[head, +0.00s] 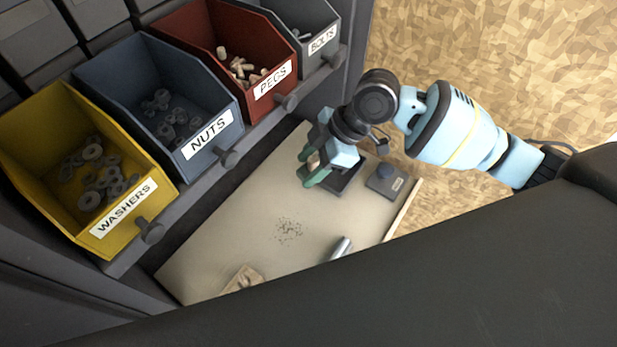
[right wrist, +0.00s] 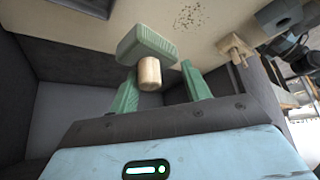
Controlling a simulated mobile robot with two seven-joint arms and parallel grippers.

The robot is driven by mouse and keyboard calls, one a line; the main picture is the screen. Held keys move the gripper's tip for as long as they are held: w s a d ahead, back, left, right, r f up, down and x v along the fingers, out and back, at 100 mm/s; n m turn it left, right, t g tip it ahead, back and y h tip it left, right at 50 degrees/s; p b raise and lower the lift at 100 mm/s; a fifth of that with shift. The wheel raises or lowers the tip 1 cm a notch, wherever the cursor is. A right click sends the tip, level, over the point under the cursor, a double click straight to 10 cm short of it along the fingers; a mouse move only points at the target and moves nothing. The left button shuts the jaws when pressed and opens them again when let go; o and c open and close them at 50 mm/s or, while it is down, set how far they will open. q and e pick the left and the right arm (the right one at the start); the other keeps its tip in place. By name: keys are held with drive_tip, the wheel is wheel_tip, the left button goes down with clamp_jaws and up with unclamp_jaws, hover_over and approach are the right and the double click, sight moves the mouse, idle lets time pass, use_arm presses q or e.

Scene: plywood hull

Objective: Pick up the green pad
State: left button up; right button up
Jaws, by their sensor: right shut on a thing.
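The green pad (right wrist: 147,42) is a green block with a short, round wooden handle (right wrist: 149,74), seen in the right wrist view. My right gripper (right wrist: 162,82) has green fingers, one on each side of the handle, and is shut on it. In the head view the right gripper (head: 311,167) is over the far part of the bench, with a bit of the wooden handle between its fingers. There the fingers and pad are hard to tell apart. I cannot tell how high the pad is above the bench. My left gripper is not in view.
A dark square tray (head: 346,183) and a grey box with a knob (head: 385,180) lie beside the right gripper. Yellow (head: 52,115), blue (head: 115,75), red (head: 205,27) and grey bins stand left. A wooden block (head: 243,279), metal cylinder (head: 341,247) and dark specks (head: 288,231) are nearer.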

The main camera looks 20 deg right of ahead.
sight(310, 167)
drive_tip(key=shift+r, duration=2.45)
